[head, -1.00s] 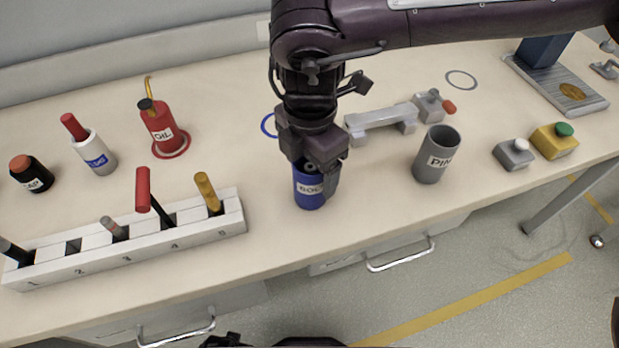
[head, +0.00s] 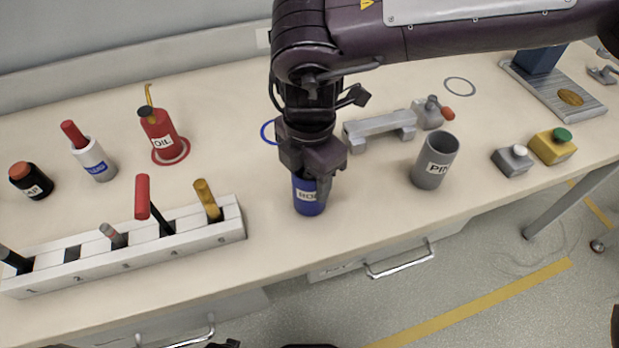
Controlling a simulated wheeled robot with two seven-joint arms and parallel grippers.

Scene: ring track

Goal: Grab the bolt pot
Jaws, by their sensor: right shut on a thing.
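The bolt pot (head: 308,203) is a blue cylinder with a white label reading "BOL", upright near the front edge of the bench in the head view. My right gripper (head: 313,180) comes down over it from above and is shut on its rim. The gripper hides the pot's top and part of its right side. I cannot tell whether the pot's base touches the bench. My left gripper is not clearly in view; only dark parts of mine show at the bottom edge.
A grey pin pot (head: 433,163) stands to the right. A grey fixture (head: 380,129) and a blue ring mark (head: 267,130) lie behind. A numbered tool rack (head: 120,258) is at left, with a red oil can (head: 158,133) beyond. Button boxes (head: 552,147) stand at right.

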